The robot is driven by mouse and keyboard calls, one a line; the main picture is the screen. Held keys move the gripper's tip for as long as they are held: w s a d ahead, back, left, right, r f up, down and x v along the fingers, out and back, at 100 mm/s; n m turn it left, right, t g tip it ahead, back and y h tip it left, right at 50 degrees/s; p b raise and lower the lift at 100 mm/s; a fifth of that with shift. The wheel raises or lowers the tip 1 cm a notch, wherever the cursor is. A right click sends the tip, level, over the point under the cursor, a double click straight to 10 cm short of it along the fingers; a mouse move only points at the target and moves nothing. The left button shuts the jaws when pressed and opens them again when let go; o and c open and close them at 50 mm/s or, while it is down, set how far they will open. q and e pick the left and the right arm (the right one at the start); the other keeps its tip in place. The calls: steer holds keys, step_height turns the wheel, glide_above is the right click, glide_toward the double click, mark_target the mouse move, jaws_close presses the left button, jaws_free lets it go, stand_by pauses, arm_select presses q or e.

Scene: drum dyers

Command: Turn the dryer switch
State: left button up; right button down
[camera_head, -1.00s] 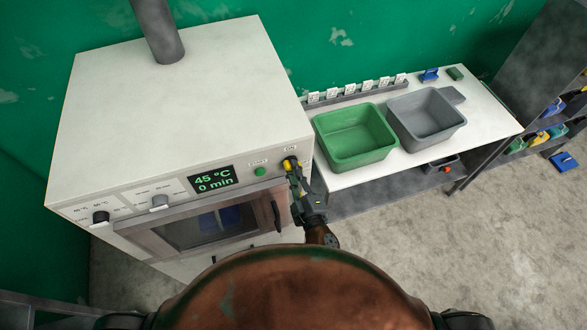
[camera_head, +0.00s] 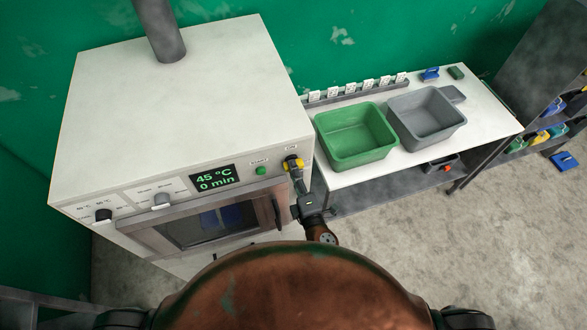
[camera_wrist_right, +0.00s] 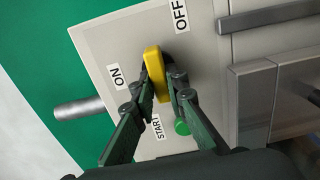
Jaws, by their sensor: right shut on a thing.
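The dryer (camera_head: 180,90) is a large white box at the left in the head view. Its yellow switch (camera_head: 292,164) is at the right end of the front panel. My right gripper (camera_head: 297,174) is at the switch. In the right wrist view, the gripper's two dark fingers stand on either side of the yellow switch (camera_wrist_right: 155,76) and close on it. An ON label (camera_wrist_right: 117,76) is left of the switch and an OFF label (camera_wrist_right: 181,16) is at its upper right. My left gripper is out of view.
The green start button (camera_head: 261,171) is left of the switch, next to a display (camera_head: 213,179) reading 45 °C and 0 min. The dryer door (camera_head: 200,225) is below. A green tub (camera_head: 355,137) and grey tub (camera_head: 426,118) stand on the table at right.

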stand_by(0.4)
steer(key=c, duration=1.9)
jaws_free()
steer(key=shift+c, duration=0.2)
steer(key=v, duration=1.2)
